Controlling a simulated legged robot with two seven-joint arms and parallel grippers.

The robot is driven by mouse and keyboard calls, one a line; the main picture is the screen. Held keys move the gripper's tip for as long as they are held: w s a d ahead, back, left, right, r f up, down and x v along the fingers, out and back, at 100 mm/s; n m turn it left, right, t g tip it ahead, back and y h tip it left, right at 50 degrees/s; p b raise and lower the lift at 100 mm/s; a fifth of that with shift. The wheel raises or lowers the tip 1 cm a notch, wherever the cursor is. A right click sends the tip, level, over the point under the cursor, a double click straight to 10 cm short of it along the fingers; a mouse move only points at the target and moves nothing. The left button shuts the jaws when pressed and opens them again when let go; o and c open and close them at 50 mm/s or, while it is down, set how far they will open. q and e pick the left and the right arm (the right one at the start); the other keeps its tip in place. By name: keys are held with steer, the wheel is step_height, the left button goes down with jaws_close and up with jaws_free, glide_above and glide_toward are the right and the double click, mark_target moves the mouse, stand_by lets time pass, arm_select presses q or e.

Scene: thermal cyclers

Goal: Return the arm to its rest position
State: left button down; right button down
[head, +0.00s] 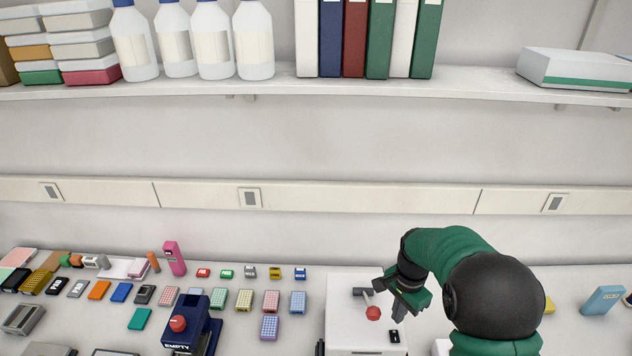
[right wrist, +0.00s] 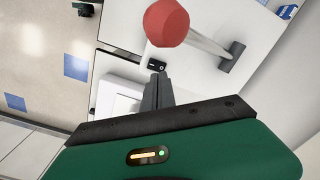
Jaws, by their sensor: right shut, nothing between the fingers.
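My right arm (head: 460,260), green and black, comes in from the lower right of the head view. Its right gripper (head: 399,311) is above the white machine (head: 343,333), close beside the lever's red knob (head: 373,313). In the right wrist view the fingers (right wrist: 158,92) are shut together with nothing between them. The red knob (right wrist: 167,22) and its metal rod (right wrist: 208,43) show just beyond the fingertips, apart from them in that view. My left gripper is not in view.
A dark blue device (head: 192,325) labelled EMPTY stands left of the white machine. Several small coloured blocks and racks cover the bench's left. A light blue box (head: 603,300) stands at right. A shelf (head: 280,86) with bottles and binders runs above. The space between shelf and bench is open.

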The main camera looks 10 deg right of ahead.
steer(key=s+a+r+n+t, duration=0.1)
steer(key=s+a+n, duration=0.5)
steer(key=s+n, duration=0.15)
steer(key=s+a+r+n+t, duration=0.1)
steer(key=s+a+n+t, duration=0.1)
steer(key=s+a+n, duration=0.45)
step_height(320, 180, down, 20)
steer(key=s+d+b, duration=0.1)
steer(key=b, duration=1.9)
steer(key=shift+s+d+g, duration=0.25)
steer(key=shift+s+g, duration=0.05)
steer(key=shift+w+f, duration=0.1)
